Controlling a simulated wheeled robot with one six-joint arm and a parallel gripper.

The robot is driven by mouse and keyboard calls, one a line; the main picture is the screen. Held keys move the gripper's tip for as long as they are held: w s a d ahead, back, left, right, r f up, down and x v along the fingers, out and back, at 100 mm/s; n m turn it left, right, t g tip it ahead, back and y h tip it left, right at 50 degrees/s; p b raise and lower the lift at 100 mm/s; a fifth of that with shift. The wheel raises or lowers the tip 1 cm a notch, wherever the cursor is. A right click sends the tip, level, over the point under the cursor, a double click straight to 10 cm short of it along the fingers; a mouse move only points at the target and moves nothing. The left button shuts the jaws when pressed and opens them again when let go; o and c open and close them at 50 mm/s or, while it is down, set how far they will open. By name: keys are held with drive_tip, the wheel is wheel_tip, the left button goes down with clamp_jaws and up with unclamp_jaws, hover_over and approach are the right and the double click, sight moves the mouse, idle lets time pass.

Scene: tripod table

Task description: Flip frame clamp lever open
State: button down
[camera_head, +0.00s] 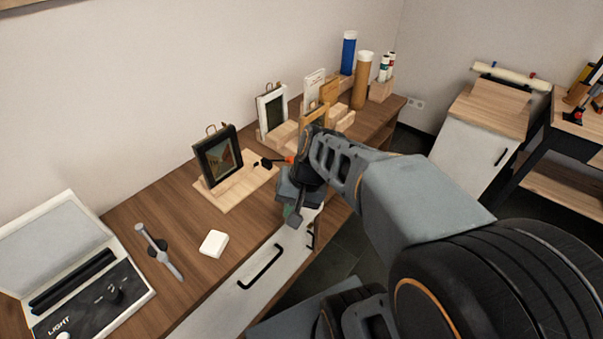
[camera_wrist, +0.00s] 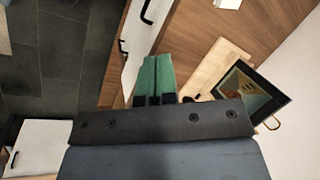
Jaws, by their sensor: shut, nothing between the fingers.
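A dark-framed picture (camera_head: 219,156) stands upright on a light wooden base (camera_head: 236,186) on the table. A small black clamp lever (camera_head: 267,163) with an orange end shows at the right of the base, close to my wrist. My gripper (camera_head: 288,208) is in front of the base, near the table's front edge, and partly hidden by my arm. In the wrist view, its green fingers (camera_wrist: 156,58) are shut together and empty. The framed picture (camera_wrist: 250,93) and base (camera_wrist: 213,66) lie to their right. A small dark part by the base is mostly hidden behind my gripper.
A white-framed stand (camera_head: 271,108), wooden blocks and tubes (camera_head: 362,80) are farther along the table. A white square block (camera_head: 214,243), a grey tool (camera_head: 158,250) and an open light case (camera_head: 95,290) are nearer. Drawer handles (camera_head: 260,268) project below the table edge.

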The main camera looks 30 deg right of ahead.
drive_tip(key=w+d+f+m+y+b, duration=0.2)
drive_tip(key=w+f+m+y+b, duration=0.3)
drive_tip(key=f+m, duration=0.15)
drive_tip(key=w+d+f+m+t+y+b, duration=0.2)
drive_tip(key=w+d+m+t+b, duration=0.1)
drive_tip(key=d, duration=0.6)
drive_tip(key=w+d+f+m+t+y+b, duration=0.2)
drive_tip(key=w+d+f+m+t+b, duration=0.1)
drive_tip(key=w+d+m+t, duration=0.3)
drive_tip(key=d+m+t, duration=0.2)
drive_tip(key=d+t, duration=0.1)
drive_tip(key=t, duration=0.1)
drive_tip(key=shift+f+b, duration=0.2)
drive_tip(key=shift+b, duration=0.1)
drive_tip(key=shift+a, duration=0.15)
drive_tip(key=x, duration=1)
drive_tip(key=shift+s+r+b, duration=0.1)
drive_tip(key=shift+r+b, duration=0.05)
drive_tip(key=shift+b, duration=0.2)
